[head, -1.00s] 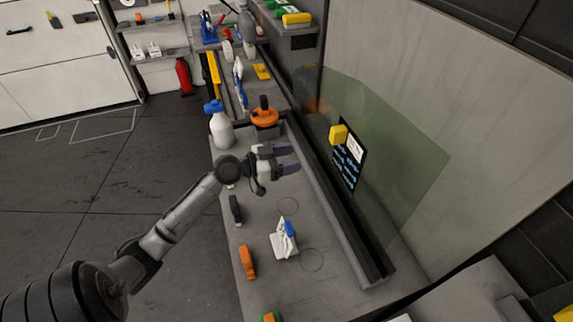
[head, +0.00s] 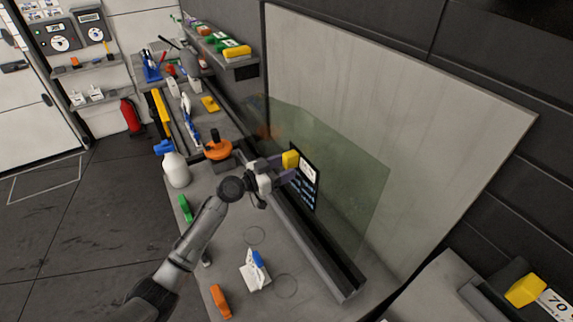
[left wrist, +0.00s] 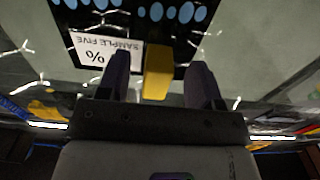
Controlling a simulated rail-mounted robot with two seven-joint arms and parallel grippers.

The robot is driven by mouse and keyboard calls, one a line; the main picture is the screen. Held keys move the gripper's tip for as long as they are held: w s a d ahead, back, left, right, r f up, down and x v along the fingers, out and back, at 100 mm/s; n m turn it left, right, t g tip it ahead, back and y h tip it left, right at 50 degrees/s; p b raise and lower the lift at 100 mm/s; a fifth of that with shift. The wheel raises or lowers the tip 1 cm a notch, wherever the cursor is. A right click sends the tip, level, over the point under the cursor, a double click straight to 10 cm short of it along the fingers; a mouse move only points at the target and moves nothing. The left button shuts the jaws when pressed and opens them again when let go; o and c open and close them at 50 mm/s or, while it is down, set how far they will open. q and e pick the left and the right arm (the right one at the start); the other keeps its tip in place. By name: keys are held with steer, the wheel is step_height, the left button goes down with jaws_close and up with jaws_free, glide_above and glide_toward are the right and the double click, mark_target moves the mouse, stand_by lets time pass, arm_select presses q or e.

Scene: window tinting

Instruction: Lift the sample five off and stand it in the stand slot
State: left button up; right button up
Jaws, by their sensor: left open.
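Sample five is a dark card (head: 304,190) with blue dots, a white label and a yellow grip tab (head: 290,159). It lies against the tinted glass pane (head: 350,195). In the left wrist view the label (left wrist: 105,50) reads "SAMPLE FIVE" upside down. My left gripper (head: 283,169) is open at the tab. In the left wrist view the yellow tab (left wrist: 158,72) stands between its two purple fingers (left wrist: 159,80), with gaps on both sides. A dark holder (head: 482,300) at the lower right has a yellow-tabbed piece labelled "70" (head: 525,290); I cannot make out an empty slot.
The bench (head: 225,255) below carries a white and blue item (head: 255,270), an orange tool (head: 220,302) and a green one (head: 185,208). A spray bottle (head: 176,168) and an orange suction cup (head: 217,149) stand left of the gripper. A dark rail (head: 310,235) runs along the pane's foot.

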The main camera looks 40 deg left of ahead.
arm_select(q)
steer(key=shift+x, duration=0.75)
steer(key=c, duration=1.1)
